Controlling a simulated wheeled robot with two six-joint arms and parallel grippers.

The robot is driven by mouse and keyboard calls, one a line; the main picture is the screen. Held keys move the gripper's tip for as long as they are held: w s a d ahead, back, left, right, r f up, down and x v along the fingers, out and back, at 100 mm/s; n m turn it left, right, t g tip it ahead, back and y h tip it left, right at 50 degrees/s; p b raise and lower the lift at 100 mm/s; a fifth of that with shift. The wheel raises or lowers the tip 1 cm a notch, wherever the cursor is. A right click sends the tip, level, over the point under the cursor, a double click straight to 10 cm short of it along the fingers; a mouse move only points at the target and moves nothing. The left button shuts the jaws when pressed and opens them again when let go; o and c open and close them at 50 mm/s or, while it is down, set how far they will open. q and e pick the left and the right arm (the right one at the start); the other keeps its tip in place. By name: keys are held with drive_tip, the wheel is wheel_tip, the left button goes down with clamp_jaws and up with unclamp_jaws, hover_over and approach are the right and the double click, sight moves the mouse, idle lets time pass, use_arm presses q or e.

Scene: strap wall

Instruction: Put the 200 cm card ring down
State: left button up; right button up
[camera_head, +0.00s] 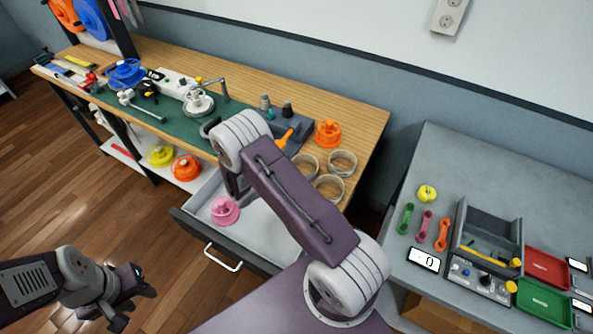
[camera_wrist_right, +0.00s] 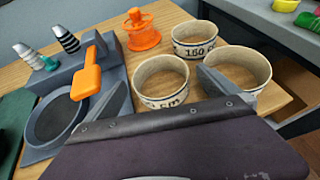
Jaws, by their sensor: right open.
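Three pale card rings stand on the wooden bench top near its right end: a left one (camera_head: 305,165), a back one (camera_head: 342,161) and a front one (camera_head: 329,187). In the right wrist view, the back ring (camera_wrist_right: 200,40) reads 150. The left ring (camera_wrist_right: 160,82) has a label I cannot fully read, and the right ring (camera_wrist_right: 245,66) is partly covered. I cannot tell which is the 200 cm ring. My right gripper (camera_wrist_right: 160,92) is open, near the left ring; my arm hides it in the head view. My left gripper (camera_head: 133,306) is open and empty, low over the floor.
An open drawer (camera_head: 262,228) holds a pink dispenser (camera_head: 225,210). An orange dispenser (camera_head: 328,133) and an orange-handled tool (camera_wrist_right: 90,75) in a grey stand are near the rings. A grey table (camera_head: 455,165) with trays and coloured tools stands at right.

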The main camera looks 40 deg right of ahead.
drive_tip(key=s+m+g, duration=0.1)
drive_tip(key=s+r+m+y, duration=0.1)
drive_tip(key=s, duration=0.1)
drive_tip(key=s+m+g, duration=0.1)
drive_tip(key=m, duration=0.1)
drive_tip(key=shift+s+d+r+g, duration=0.1)
drive_tip(key=shift+s+r+g, duration=0.2)
drive_tip(key=shift+r, duration=0.1)
drive_tip(key=s+a+r+m+y, duration=0.3)
drive_tip(key=s+a+m+y, duration=0.2)
drive_tip(key=a+m, duration=0.3)
drive_tip(key=s+a+r+m+y, duration=0.4)
drive_tip(key=s+a+m+y, duration=0.2)
drive_tip(key=a+m, duration=0.3)
drive_tip(key=shift+s+r+t+y, duration=0.2)
drive_tip(key=shift+t+y, duration=0.1)
drive_tip(key=shift+t, duration=0.1)
